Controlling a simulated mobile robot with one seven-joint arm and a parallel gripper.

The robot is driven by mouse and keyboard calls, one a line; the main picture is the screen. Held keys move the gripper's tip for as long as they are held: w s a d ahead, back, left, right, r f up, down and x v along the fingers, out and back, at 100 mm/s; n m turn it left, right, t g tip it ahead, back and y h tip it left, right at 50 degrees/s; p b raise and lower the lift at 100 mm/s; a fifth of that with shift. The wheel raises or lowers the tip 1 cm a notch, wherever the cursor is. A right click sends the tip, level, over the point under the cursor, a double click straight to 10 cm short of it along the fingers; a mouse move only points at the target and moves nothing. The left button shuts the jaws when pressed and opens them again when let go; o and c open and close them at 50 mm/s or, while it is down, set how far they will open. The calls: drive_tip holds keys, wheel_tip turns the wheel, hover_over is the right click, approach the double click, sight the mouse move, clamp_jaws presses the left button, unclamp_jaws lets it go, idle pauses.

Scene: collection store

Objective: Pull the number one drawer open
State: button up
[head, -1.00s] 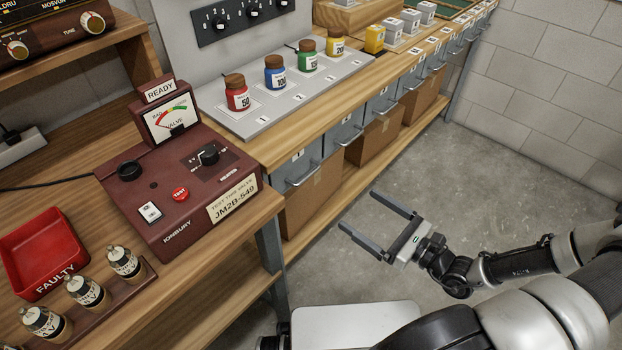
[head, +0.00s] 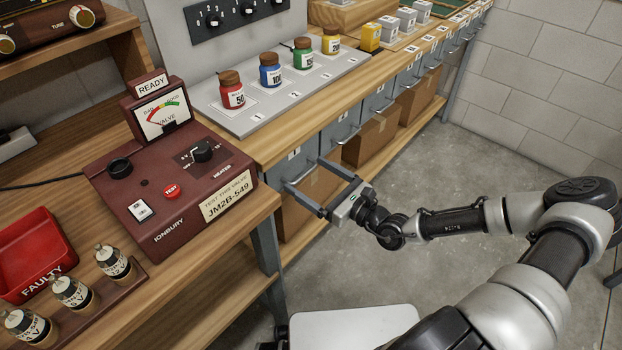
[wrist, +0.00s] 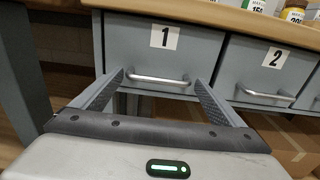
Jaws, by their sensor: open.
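The number one drawer (wrist: 150,52) is grey with a white "1" label and a horizontal metal bar handle (wrist: 158,79). It looks closed in the wrist view. In the head view the drawer (head: 292,165) is under the bench top, at the left end of the drawer row. My gripper (head: 302,182) is in front of it with its fingers apart. In the wrist view the fingers (wrist: 158,82) stand on either side of the handle, close to its ends. I cannot tell whether they touch it.
The number two drawer (wrist: 268,70) with its own bar handle is just to the right. Cardboard boxes (head: 370,137) sit on the shelf below. Several colored jars (head: 270,76) stand on the bench top. The valve tester (head: 170,190) is at the left. Open floor (head: 450,180) lies at the right.

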drive_tip(key=shift+w, duration=0.1)
drive_tip(key=c, duration=1.2)
drive_tip(key=shift+p+v, duration=2.55)
drive_tip(key=shift+v, duration=10.5)
drive_tip(key=shift+w+r, duration=0.1)
drive_tip(key=o, duration=1.2)
drive_tip(key=v, duration=1.7)
drive_tip(key=shift+s+d, duration=0.15)
drive_tip(key=shift+s, duration=0.05)
